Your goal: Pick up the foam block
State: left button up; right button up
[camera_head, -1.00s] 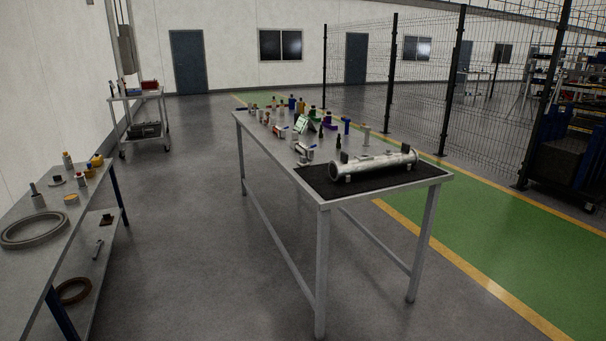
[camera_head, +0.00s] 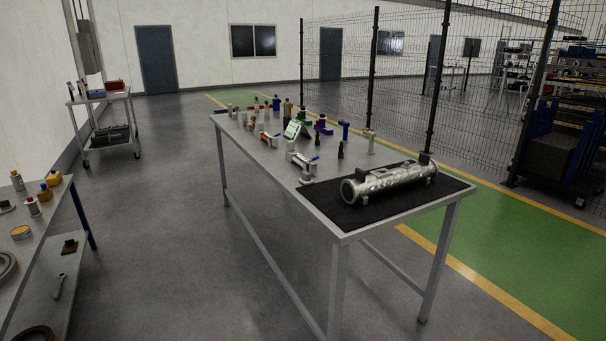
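I cannot make out a foam block for certain. A small dark block (camera_head: 427,158) shows at the far right end of a metal tube (camera_head: 395,178), on the long table; I cannot tell whether it is foam. Another small dark piece (camera_head: 70,246) lies on the lower shelf of the left bench. Neither of my grippers is in view.
The long metal table (camera_head: 262,160) carries a black mat (camera_head: 350,216) under the tube and several bottles, clamps and small parts behind. A bench (camera_head: 42,222) stands at left, a trolley (camera_head: 104,97) behind it. Grey floor between is clear. A mesh fence (camera_head: 405,85) runs at right.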

aim_at(306, 179)
jog(key=i+j+z, duration=0.15)
jog(key=i+j, duration=0.55)
jog(key=i+j+z, duration=0.1)
jog(key=i+j, duration=0.55)
jog(key=j, duration=0.25)
